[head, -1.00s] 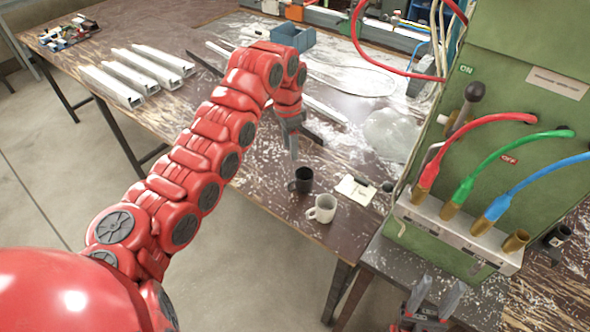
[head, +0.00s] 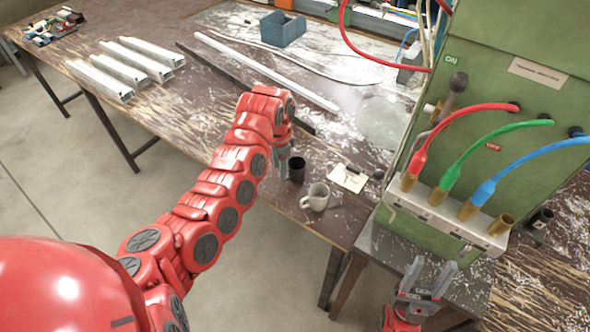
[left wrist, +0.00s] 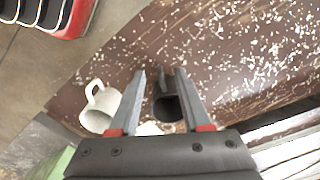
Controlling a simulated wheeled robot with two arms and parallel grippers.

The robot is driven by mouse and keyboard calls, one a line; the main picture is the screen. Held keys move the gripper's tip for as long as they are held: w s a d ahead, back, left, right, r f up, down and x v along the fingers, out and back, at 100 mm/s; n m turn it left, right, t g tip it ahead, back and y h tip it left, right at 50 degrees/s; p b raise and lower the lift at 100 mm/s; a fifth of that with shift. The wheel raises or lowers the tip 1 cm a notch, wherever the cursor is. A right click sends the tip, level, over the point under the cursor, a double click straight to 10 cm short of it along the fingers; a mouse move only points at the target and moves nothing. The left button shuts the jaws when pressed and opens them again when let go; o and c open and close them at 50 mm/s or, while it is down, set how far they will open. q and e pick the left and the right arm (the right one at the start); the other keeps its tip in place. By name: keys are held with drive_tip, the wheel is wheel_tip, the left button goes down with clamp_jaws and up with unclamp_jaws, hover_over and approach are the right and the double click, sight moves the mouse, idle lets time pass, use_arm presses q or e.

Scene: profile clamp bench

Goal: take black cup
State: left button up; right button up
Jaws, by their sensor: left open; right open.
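The black cup (head: 297,169) stands upright near the front edge of the bench. In the left wrist view the black cup (left wrist: 167,107) shows between the two fingers, its handle pointing away from my palm. My left gripper (head: 281,163) is open just left of the cup in the head view; in the left wrist view its fingertips (left wrist: 158,76) reach to either side of the cup. I cannot tell whether they touch it. My right gripper (head: 430,272) is open and empty at the lower right, off the bench.
A white mug (head: 314,197) stands close beside the black cup, and a paper note (head: 347,178) lies behind it. A green machine cabinet (head: 520,100) rises on the right. Metal profiles (head: 128,66) and a blue bin (head: 282,29) lie farther back.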

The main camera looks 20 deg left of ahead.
sight(296, 165)
use_arm(q)
drive_tip(key=shift+d+f+p, duration=0.15)
drive_tip(key=shift+f+p, duration=0.35)
drive_tip(key=shift+p, duration=0.05)
wheel_tip(296, 165, down, 4)
drive_tip(key=shift+w+r+p, duration=0.1)
drive_tip(key=shift+w+p, duration=0.05)
drive_tip(key=shift+p, duration=0.55)
drive_tip(key=shift+f, duration=0.25)
clamp_jaws()
